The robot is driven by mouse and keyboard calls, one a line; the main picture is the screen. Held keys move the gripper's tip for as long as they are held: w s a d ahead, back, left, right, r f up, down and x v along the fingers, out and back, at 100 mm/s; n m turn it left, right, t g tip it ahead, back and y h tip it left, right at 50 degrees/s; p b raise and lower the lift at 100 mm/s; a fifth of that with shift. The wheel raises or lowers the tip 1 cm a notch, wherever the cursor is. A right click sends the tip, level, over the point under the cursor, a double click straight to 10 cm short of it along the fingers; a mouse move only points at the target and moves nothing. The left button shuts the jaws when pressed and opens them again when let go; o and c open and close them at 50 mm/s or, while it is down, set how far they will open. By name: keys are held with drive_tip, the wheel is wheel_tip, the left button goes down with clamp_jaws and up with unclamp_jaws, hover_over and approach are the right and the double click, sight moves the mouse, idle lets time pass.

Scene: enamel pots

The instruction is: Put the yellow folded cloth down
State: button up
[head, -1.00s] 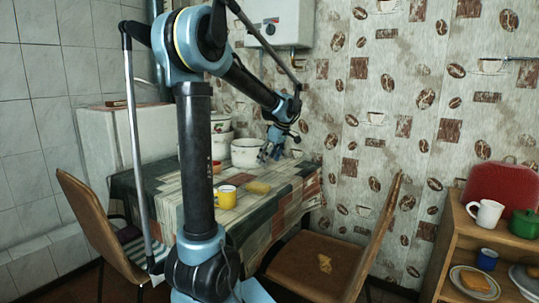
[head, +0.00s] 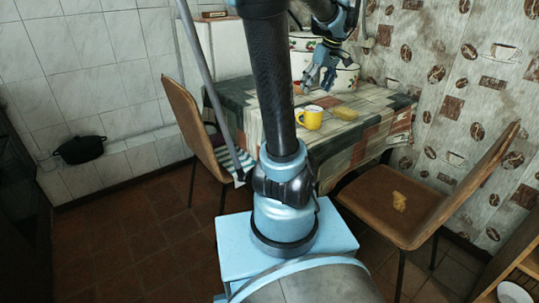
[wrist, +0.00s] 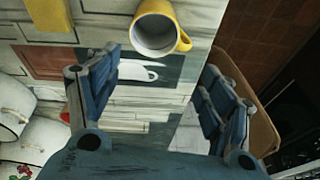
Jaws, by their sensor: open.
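The yellow folded cloth (head: 344,113) lies flat on the table, right of the yellow mug (head: 310,118). A yellow patch at the upper left of the wrist view (wrist: 48,14) looks like the same cloth, cut off by the edge. My gripper (head: 320,82) is over the far part of the table, apart from the cloth. In the wrist view its fingers (wrist: 160,65) are spread, with nothing between them. The mug (wrist: 157,32) shows just beyond the fingers.
The table (head: 238,95) has a patchwork-plank cover. White pots (wrist: 15,105) stand at its far side. A right chair (head: 385,222) has a tan piece (head: 399,201) on its seat. A left chair (head: 190,108) stands by the table. A black pan (head: 80,149) is near the left wall.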

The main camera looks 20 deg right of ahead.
drive_tip(key=s+a+f+m, duration=0.1)
drive_tip(key=s+a+f, duration=0.25)
drive_tip(key=a, duration=0.35)
drive_tip(key=s+a+f, duration=0.2)
drive_tip(key=s+a, duration=0.2)
drive_tip(key=a, duration=0.4)
drive_tip(key=s+a+f+m+h, duration=0.1)
drive_tip(key=s+a+f, duration=0.6)
drive_tip(key=s+f, duration=0.2)
drive_tip(key=shift+s+a+f+m+g+h, duration=0.2)
drive_tip(key=shift+s+f+m+g+h, duration=0.15)
drive_tip(key=shift+f, duration=0.55)
drive_tip(key=shift+w, duration=0.1)
